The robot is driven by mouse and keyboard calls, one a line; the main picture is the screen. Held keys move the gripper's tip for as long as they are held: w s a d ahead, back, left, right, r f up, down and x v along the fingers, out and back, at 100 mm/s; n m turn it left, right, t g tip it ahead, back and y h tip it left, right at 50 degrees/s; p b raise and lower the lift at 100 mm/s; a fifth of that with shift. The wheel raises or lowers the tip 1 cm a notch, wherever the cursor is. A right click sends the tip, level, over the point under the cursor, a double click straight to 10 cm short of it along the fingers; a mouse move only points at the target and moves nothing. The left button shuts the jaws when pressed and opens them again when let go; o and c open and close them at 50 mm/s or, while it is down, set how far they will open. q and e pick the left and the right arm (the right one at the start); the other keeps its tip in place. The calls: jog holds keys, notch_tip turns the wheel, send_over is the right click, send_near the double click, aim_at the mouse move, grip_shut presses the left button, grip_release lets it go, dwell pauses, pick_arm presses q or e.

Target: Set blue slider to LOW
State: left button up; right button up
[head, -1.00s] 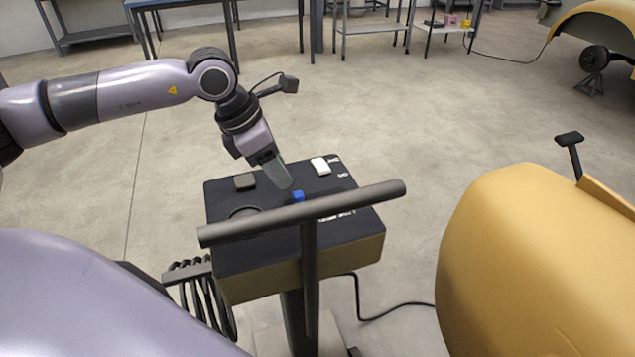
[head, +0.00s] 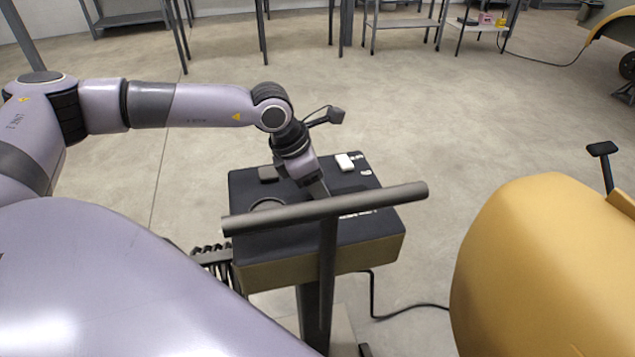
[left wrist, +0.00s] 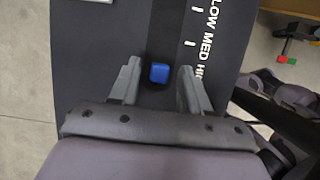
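The blue slider knob (left wrist: 159,73) sits in a dark slot on the control box's black top (head: 240,185). In the left wrist view the printed words LOW, MED and a cut-off HIGH run down beside the slot, and the knob is level with HIGH. My left gripper (left wrist: 159,68) is open, one finger on each side of the knob, with a visible gap on both sides. In the head view the left gripper (head: 319,189) points down onto the box top, and it and the bar hide the knob. My right gripper is in neither view.
A grey T-shaped bar (head: 380,196) crosses in front of the box, close to my gripper. A white switch (head: 345,162), a dark button (head: 268,173) and a round dial (head: 268,204) are also on the box. A yellow shell (head: 530,260) stands at the right.

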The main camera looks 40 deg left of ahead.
pick_arm(q)
grip_shut()
jog(key=w+d+b, duration=0.1)
jog(key=w+d, duration=0.1)
jog(key=w, duration=0.1)
jog(key=w+d+b, duration=0.2)
jog(key=w+d, duration=0.1)
jog(key=shift+w+d, duration=0.1)
jog(key=shift+w, duration=0.05)
jog(key=shift+r, duration=0.1)
jog(key=shift+d, duration=0.1)
jog(key=shift+c, duration=0.9)
grip_release()
jog(key=shift+o, duration=1.2)
jog(key=shift+w+d, duration=0.1)
jog(key=shift+w, duration=0.05)
jog(key=b+v, duration=0.1)
jog(key=v, duration=0.6)
